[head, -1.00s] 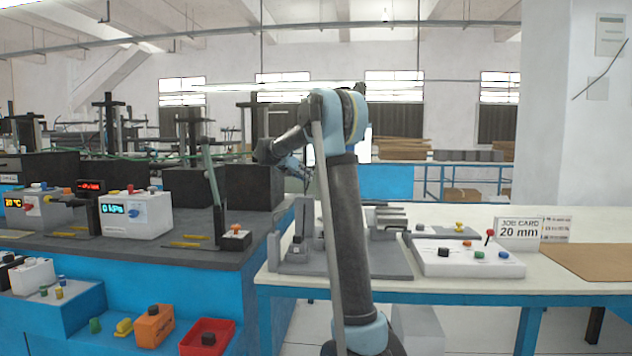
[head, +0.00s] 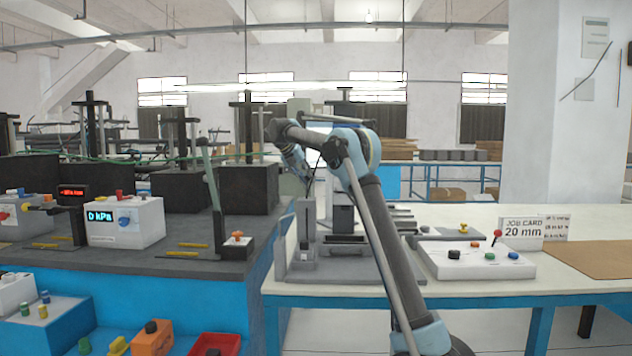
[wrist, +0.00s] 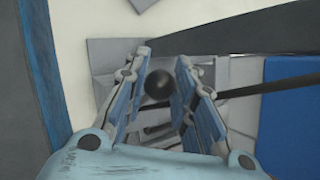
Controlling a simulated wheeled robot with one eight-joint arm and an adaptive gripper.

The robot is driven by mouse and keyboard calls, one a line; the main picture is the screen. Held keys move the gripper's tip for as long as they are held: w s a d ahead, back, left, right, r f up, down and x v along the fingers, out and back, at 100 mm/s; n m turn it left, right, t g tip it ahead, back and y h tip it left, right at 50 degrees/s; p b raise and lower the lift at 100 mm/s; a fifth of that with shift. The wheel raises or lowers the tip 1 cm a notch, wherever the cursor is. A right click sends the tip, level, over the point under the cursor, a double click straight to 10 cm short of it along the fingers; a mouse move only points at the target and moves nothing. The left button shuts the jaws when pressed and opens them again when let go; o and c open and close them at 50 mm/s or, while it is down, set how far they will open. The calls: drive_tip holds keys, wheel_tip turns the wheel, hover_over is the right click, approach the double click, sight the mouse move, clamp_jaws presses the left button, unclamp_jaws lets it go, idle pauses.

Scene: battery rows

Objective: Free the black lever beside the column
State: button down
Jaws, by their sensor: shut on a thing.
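The black lever shows in the wrist view as a dark round knob (wrist: 158,85) between my two fingers; the rest of it is hard to make out. My gripper (wrist: 163,62) is shut on it, with a blue-padded finger on each side. In the head view my gripper (head: 304,176) reaches down from the upper left of my arm, above a grey column (head: 306,222) that stands on a plate on the pale table. The lever cannot be told apart there.
A tall grey handle (head: 212,195) stands on the dark bench to the left. A white box with colored knobs (head: 475,260) and a job card (head: 520,231) are on the table at right.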

drive_tip(key=shift+w+a+f, duration=0.1)
drive_tip(key=shift+w, duration=0.1)
drive_tip(key=shift+w+f, duration=0.55)
drive_tip(key=shift+w, duration=0.1)
drive_tip(key=c, duration=1.3)
unclamp_jaws()
drive_tip(key=shift+f, duration=0.1)
drive_tip(key=v, duration=1.1)
drive_tip(key=shift+s+a+r, duration=0.1)
drive_tip(key=shift+a+r, duration=0.05)
drive_tip(key=shift+r, duration=0.2)
